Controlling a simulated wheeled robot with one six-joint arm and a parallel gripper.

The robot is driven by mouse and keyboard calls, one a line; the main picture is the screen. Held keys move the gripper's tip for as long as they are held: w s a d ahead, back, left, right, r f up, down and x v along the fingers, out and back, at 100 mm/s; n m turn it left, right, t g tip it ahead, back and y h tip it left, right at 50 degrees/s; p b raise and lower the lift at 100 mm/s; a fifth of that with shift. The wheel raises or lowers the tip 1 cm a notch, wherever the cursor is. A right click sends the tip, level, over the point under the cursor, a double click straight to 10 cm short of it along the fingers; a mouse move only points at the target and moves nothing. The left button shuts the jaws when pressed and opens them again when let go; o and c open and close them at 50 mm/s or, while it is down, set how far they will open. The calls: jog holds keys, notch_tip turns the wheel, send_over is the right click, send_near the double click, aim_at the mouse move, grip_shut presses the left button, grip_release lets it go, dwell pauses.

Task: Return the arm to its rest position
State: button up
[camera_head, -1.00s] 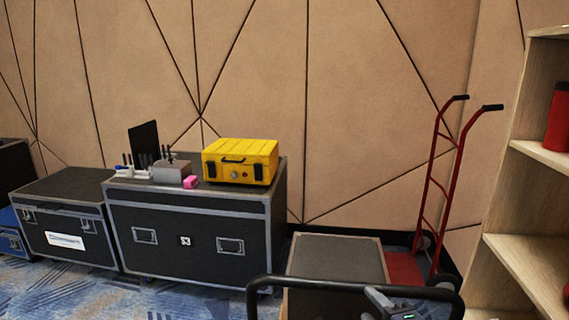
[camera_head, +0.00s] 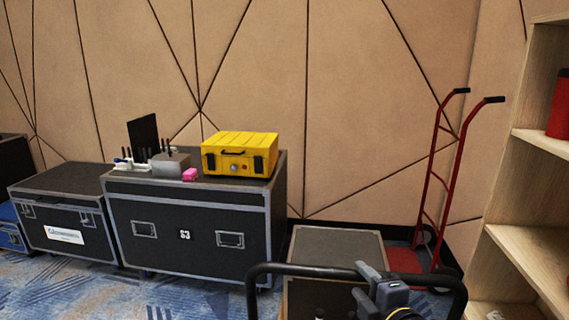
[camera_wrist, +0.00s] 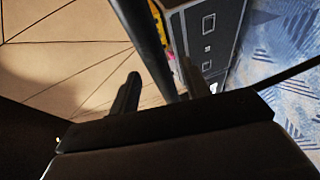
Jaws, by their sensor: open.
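In the head view, part of my arm (camera_head: 386,294) shows low at the right of centre, in front of the curved black bar.
A lower case (camera_head: 65,218) stands left. A red hand truck (camera_head: 432,190) leans near the wall. Wooden shelves (camera_head: 530,245) stand close at right.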

jog(key=x, duration=0.4)
jog(key=shift+w+d+b, duration=0.15)
jog(key=shift+w+b, duration=0.15)
jog(key=shift+b, duration=0.1)
jog(key=shift+w+d+r, duration=0.1)
jog(key=shift+w+d, duration=0.05)
jog(key=shift+w, duration=0.6)
